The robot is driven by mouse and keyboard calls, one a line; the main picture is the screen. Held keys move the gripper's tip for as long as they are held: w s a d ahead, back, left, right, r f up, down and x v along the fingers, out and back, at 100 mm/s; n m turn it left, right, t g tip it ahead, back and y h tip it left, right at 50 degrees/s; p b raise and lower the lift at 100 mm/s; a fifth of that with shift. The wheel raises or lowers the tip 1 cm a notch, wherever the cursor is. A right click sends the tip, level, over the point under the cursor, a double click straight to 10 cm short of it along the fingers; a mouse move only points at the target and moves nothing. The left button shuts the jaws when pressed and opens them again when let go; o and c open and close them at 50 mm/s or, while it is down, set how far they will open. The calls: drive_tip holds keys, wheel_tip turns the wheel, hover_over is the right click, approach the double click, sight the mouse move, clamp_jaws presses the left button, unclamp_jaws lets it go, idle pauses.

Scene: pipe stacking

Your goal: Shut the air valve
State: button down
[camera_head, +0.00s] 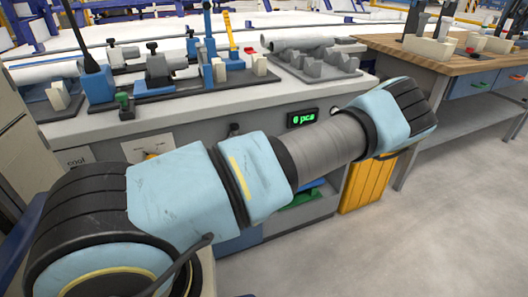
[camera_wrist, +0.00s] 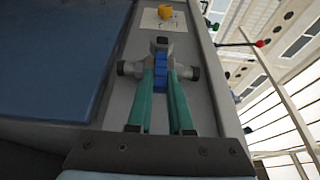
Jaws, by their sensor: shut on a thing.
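In the wrist view, a grey fitting with a dark end and a round stub on each side, apparently the air valve (camera_wrist: 160,46), sits against the grey bench front. A blue piece, apparently its handle (camera_wrist: 160,66), runs from it between my fingers. My gripper (camera_wrist: 161,82) has two green fingers, which are closed on the sides of this blue piece. In the head view my arm crosses in front of the bench, and the gripper and its grip are hidden.
A yellow knob on a white plate (camera_wrist: 165,13) is beyond the valve; it also shows in the head view (camera_head: 151,154). The bench top (camera_head: 185,108) carries fixtures and pipes. A yellow bin (camera_head: 367,185) stands below. Open floor (camera_head: 450,220) lies right.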

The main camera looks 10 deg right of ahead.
idle(0.4)
drive_tip(key=c, duration=0.8)
unclamp_jaws()
drive_tip(key=shift+s+d+f+b, duration=0.1)
drive_tip(key=shift+s+d+b, duration=0.25)
drive_tip(key=shift+d, duration=1.4)
drive_tip(key=shift+s+d+b, duration=0.35)
drive_tip(key=shift+d+b, duration=0.05)
drive_tip(key=shift+d, duration=1.4)
drive_tip(key=shift+s+d+f+b, duration=0.1)
drive_tip(key=shift+s+d+b, duration=0.25)
drive_tip(key=shift+d, duration=1.4)
